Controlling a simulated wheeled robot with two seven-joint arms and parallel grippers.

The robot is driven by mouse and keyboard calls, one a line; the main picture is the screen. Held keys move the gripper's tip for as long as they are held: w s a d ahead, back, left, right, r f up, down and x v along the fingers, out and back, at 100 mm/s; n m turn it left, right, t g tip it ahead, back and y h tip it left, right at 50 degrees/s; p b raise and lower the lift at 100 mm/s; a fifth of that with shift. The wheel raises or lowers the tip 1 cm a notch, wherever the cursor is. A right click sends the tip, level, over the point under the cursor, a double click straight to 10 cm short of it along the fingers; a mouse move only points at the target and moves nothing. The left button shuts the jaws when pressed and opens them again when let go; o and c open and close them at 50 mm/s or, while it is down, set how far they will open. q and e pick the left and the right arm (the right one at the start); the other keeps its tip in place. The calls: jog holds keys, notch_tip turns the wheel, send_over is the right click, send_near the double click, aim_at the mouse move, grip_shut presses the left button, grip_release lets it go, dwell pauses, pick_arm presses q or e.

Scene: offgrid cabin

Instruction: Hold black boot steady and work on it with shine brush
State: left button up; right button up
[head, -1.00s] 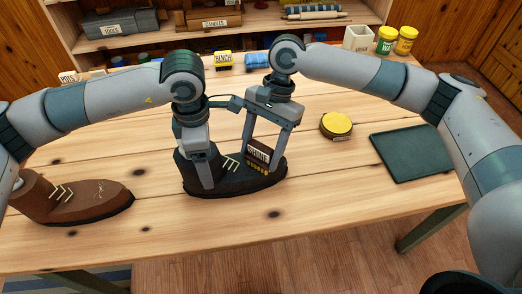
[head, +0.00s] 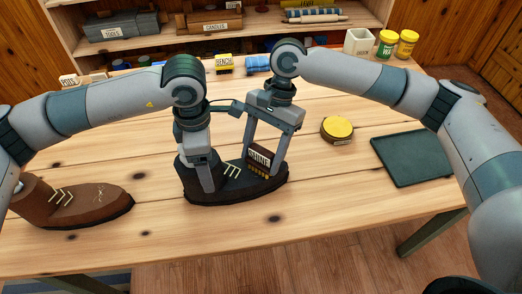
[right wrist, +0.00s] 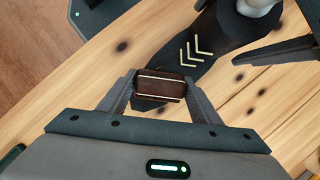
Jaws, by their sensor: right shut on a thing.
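The black boot (head: 232,192) stands on the table, its shaft to the left and toe to the right, with pale laces between. My left gripper (head: 207,180) is at the shaft, one finger against the near side; its other finger's contact is hidden. My right gripper (head: 265,165) is shut on the shine brush (head: 259,158), a brown block with yellowish bristles. The bristles are down at the boot's toe; exact contact is hard to tell. In the right wrist view, the brush (right wrist: 160,87) sits between the fingertips over the boot's front (right wrist: 180,62).
A round yellow-topped tin (head: 337,129) and a dark green mat (head: 414,156) are to the right. The table front is clear.

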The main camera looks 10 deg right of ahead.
jog(key=shift+s, duration=0.1)
jog(key=shift+s+f, duration=0.1)
jog(key=shift+s, duration=0.55)
jog(key=shift+s, duration=0.65)
jog(key=shift+a, duration=0.15)
jog(key=shift+a, duration=0.2)
jog(key=shift+w, duration=0.1)
